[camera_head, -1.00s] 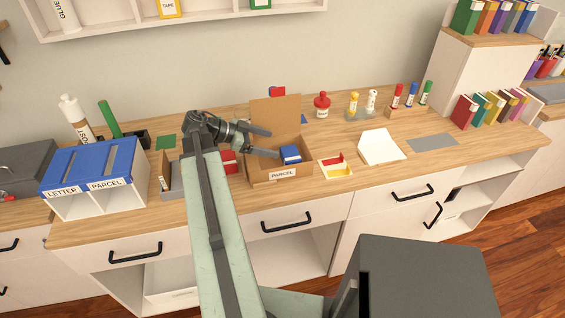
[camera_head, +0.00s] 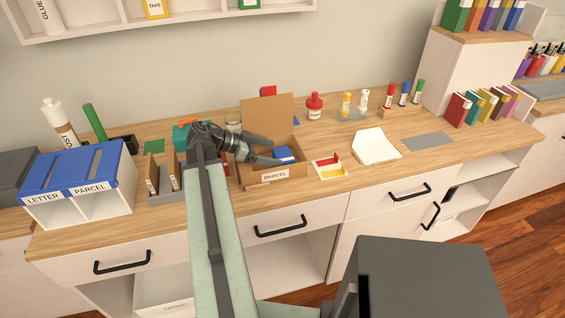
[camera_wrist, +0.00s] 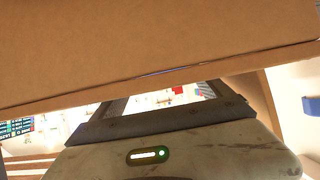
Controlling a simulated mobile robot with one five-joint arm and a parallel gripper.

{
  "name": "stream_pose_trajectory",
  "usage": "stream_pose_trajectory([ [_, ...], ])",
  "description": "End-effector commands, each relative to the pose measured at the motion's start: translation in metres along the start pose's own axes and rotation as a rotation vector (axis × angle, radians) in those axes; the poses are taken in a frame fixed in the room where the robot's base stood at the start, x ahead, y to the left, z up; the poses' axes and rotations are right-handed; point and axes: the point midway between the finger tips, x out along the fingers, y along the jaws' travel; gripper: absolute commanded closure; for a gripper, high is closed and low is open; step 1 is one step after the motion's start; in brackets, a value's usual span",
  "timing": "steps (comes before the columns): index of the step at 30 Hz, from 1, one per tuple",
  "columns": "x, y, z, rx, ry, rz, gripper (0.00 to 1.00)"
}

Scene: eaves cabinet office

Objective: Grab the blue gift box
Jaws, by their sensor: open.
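The blue gift box (camera_head: 284,153) sits inside the open cardboard parcel box (camera_head: 275,178), partly hidden by my gripper. The parcel box stands on the wooden counter with its lid raised at the back. My gripper (camera_head: 278,151) is open, its fingers reaching from the left into the parcel box. The lower finger crosses in front of the blue gift box; I cannot tell whether it touches. The wrist view shows a large brown cardboard surface (camera_wrist: 150,50) close to the camera and no blue gift box.
Right of the parcel box are a red-and-yellow tray (camera_head: 328,168), a white open holder (camera_head: 375,148) and a red-capped bottle (camera_head: 314,106). A blue-topped letter and parcel sorter (camera_head: 75,175) and a grey holder (camera_head: 165,193) stand left. Bare counter lies at the front.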

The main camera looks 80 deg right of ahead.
Motion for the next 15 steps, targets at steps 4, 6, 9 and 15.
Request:
stream_pose_trajectory([
  [4, 0.028, 0.000, 0.004, 0.000, 0.000, 0.002, 0.12],
  [6, 0.031, 0.000, 0.002, 0.000, 0.000, 0.001, 0.12],
  [9, 0.029, -0.001, 0.001, -0.001, 0.000, 0.000, 0.12],
  [15, 0.029, -0.001, 0.001, -0.001, 0.000, 0.000, 0.51],
])
